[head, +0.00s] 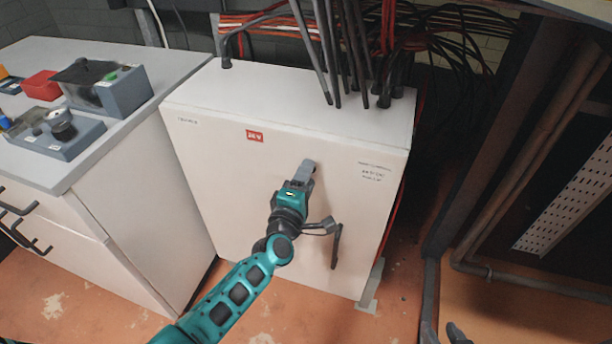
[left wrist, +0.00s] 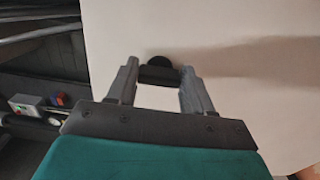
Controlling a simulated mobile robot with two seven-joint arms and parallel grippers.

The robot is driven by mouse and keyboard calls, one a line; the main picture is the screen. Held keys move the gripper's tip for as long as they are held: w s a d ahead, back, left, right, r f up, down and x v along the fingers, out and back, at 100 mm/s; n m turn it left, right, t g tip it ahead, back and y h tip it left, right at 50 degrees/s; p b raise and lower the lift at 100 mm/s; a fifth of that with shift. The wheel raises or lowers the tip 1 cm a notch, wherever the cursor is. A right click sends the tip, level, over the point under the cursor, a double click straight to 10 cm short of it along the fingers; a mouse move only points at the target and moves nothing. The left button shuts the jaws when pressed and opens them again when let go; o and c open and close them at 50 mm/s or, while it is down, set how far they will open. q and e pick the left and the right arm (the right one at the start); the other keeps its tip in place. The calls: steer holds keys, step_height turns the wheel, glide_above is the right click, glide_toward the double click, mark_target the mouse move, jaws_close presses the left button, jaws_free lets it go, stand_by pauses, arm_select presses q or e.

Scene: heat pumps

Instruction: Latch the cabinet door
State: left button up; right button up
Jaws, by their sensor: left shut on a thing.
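The white cabinet (head: 240,185) stands in the middle of the head view, its front door face looking closed. My left gripper (head: 308,168) is at the upper middle of that face, shut on a small dark latch knob (left wrist: 160,72). In the left wrist view the knob lies between the fingertips, against the pale door. The gripper hides most of it in the head view.
A counter (head: 150,60) with drawers stands at the left, bearing grey instrument boxes (head: 108,86) and a red bin (head: 41,85). Black pipes (head: 325,50) rise from the cabinet top. A dark frame with pipes (head: 530,150) is at the right. Orange floor lies in front.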

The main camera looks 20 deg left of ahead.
steer(key=shift+r, duration=0.1)
stand_by(0.5)
arm_select(q)
steer(key=o, duration=1)
steer(key=shift+o, duration=0.2)
steer(key=s+p, duration=0.1)
steer(key=s, duration=1.2)
steer(key=shift+a, duration=0.2)
arm_select(e)
steer(key=shift+s+d+r, duration=0.1)
steer(key=shift+d+r, duration=0.1)
arm_select(q)
steer(key=shift+m, duration=0.3)
steer(key=s+a+f+m+g+p, duration=0.1)
steer(key=s+m, duration=0.4)
steer(key=m, duration=0.5)
steer(key=s+a+f+m+g+h+p, duration=0.1)
steer(key=s+f+m+g+p, duration=0.1)
steer(key=s+m+g, duration=0.4)
steer(key=m+p, duration=0.1)
steer(key=m, duration=0.2)
steer(key=shift+f+m, duration=0.35)
steer(key=shift+m, duration=0.05)
arm_select(e)
steer(key=shift+s+d+r+h, duration=0.2)
steer(key=shift+d+r, duration=0.1)
steer(key=shift+r, duration=0.3)
steer(key=shift+s+d+r+h, duration=0.1)
steer(key=shift+d+r+h, duration=0.15)
steer(key=shift+r, duration=0.35)
